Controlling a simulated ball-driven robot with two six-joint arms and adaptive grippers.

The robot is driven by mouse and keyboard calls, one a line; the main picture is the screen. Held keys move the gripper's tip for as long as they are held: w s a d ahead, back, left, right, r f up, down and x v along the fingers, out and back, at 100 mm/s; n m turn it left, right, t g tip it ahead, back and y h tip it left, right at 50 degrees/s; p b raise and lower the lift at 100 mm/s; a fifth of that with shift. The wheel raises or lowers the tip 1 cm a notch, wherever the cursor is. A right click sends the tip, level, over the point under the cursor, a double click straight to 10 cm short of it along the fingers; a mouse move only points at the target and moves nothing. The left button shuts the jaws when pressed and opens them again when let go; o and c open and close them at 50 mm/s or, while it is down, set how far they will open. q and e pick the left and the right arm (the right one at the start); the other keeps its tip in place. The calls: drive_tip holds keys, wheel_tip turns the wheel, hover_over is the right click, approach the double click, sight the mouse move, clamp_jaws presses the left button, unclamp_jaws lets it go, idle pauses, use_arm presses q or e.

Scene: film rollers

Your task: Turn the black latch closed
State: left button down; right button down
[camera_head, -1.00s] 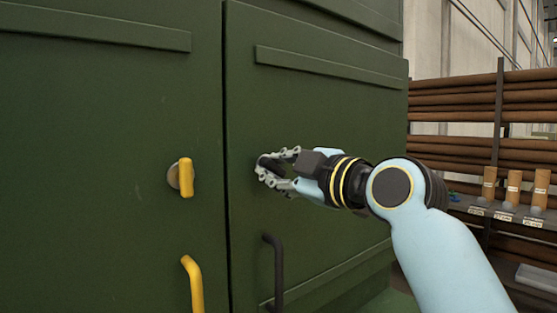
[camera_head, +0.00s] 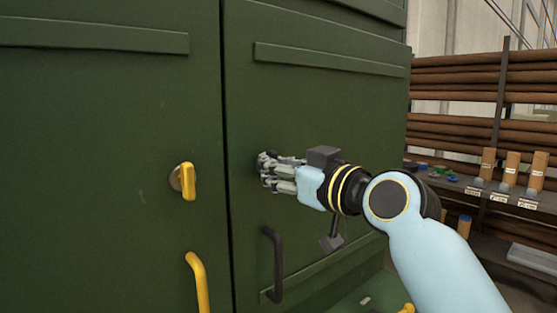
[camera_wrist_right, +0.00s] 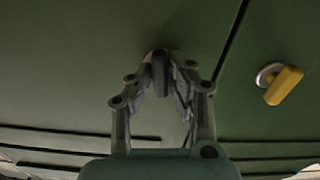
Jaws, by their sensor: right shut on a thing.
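The black latch (camera_wrist_right: 160,72) sits on the right green door (camera_head: 330,110), close to the seam between the two doors. My right gripper (camera_head: 268,170) is at the latch, with its fingers against the door face. In the right wrist view the right gripper (camera_wrist_right: 161,88) has a finger on each side of the latch and is shut on it. In the head view the fingers hide most of the latch. My left gripper is not in view.
A yellow latch (camera_head: 188,181) and a yellow handle (camera_head: 197,283) are on the left door (camera_head: 100,120). A black handle (camera_head: 273,265) stands out below my right gripper. Shelves with brown rolls (camera_head: 460,85) and orange cylinders (camera_head: 512,168) are at the right.

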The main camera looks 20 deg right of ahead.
drive_tip(key=shift+f+m, duration=0.1)
drive_tip(key=shift+m, duration=0.4)
drive_tip(key=c, duration=1.3)
unclamp_jaws()
drive_tip(key=v, duration=1.2)
